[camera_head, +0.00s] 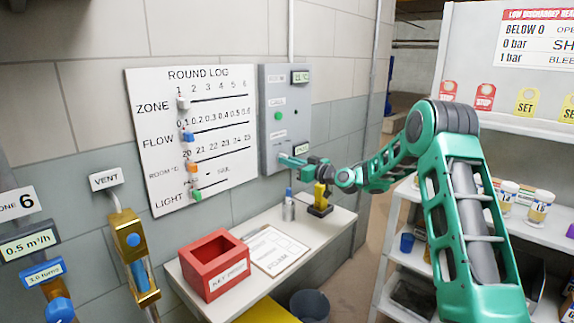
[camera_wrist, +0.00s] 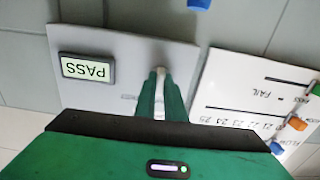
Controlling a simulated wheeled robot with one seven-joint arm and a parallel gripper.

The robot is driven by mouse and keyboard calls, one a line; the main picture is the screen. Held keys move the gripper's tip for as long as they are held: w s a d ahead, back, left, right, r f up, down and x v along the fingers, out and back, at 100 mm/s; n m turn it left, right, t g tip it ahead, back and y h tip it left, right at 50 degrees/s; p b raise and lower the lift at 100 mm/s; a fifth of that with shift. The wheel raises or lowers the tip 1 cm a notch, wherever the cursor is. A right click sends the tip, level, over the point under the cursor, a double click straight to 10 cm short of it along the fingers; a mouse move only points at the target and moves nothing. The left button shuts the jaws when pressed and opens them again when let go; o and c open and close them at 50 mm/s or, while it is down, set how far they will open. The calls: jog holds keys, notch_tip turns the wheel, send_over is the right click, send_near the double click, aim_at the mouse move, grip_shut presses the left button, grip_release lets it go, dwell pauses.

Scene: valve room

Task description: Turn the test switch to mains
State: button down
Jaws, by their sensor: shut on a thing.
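The grey control panel (camera_head: 270,95) hangs on the wall to the right of the white round log board. My gripper (camera_head: 284,159) is at the panel's lower part, reaching in from the right. In the wrist view my gripper (camera_wrist: 160,88) has its two green fingers shut on a pale, narrow piece, the test switch (camera_wrist: 160,98), standing at the panel face. The fingers hide most of the switch, and its position marks cannot be read. A small display (camera_wrist: 87,69) beside the fingers reads PASS, upside down in this view.
The round log board (camera_head: 215,160) carries several coloured sliders left of the panel. Below, a shelf (camera_head: 335,222) holds a red box (camera_head: 213,265), a clipboard (camera_head: 272,250) and a yellow-and-black device (camera_head: 320,198). White shelving stands at the right.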

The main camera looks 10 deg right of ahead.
jog(key=shift+d+f, duration=0.15)
jog(key=shift+f, duration=0.15)
jog(key=c, duration=1.9)
grip_release()
jog(key=shift+c, duration=0.2)
jog(key=shift+o, duration=0.5)
jog(key=shift+r, duration=0.15)
jog(key=v, duration=1)
jog(key=shift+s+d, duration=0.2)
jog(key=shift+s, duration=0.05)
jog(key=shift+s, duration=0.1)
